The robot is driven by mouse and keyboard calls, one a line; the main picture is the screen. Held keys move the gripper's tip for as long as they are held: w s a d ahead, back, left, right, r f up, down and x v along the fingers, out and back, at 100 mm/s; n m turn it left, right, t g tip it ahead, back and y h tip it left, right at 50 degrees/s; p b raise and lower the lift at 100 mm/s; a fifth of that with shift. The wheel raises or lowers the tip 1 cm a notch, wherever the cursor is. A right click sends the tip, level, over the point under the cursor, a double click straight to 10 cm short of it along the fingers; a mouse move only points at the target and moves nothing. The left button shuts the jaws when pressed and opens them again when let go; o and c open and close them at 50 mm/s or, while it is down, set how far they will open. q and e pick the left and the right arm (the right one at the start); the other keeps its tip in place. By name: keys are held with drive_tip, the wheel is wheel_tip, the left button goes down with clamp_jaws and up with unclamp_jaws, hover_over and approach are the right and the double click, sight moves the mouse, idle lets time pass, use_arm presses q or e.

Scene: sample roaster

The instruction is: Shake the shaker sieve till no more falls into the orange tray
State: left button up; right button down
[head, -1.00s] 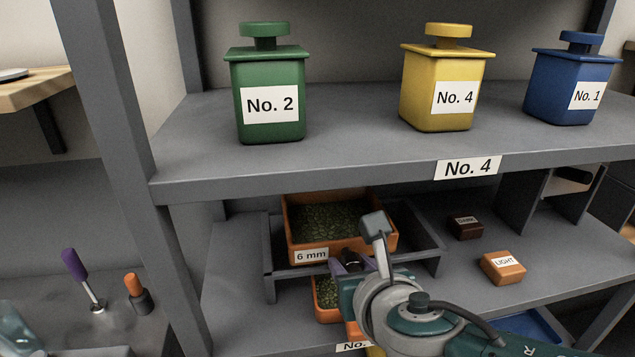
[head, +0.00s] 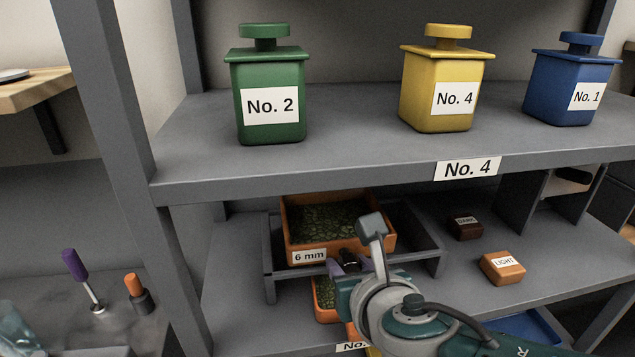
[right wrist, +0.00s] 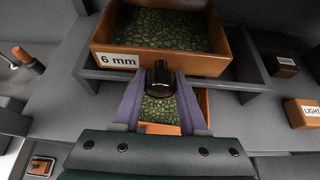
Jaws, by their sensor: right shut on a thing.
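The shaker sieve (head: 310,256) is an orange box labelled "6 mm" with green beans in it. It sits in a grey frame (head: 430,262) on the lower shelf and also shows in the right wrist view (right wrist: 215,66). The orange tray (head: 326,312) is below it, with green beans in it; it shows partly in the right wrist view (right wrist: 203,101). My right gripper (head: 350,266) is shut on the sieve's dark handle (right wrist: 159,78) at the front, its purple fingers on both sides. My left gripper is not in view.
A DARK block (head: 465,228) and a LIGHT block (head: 503,267) lie right of the frame. Green (head: 268,75), yellow (head: 443,65) and blue (head: 570,80) canisters stand on the shelf above. Purple (head: 74,265) and orange (head: 134,285) handled tools stand at left.

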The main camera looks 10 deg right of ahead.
sight(386, 261)
drive_tip(key=shift+w+d+p, duration=0.1)
drive_tip(key=shift+d+p, duration=0.25)
drive_tip(key=shift+d, duration=2.5)
drive_tip(key=shift+a, duration=1.5)
drive_tip(key=shift+c, duration=0.6)
unclamp_jaws()
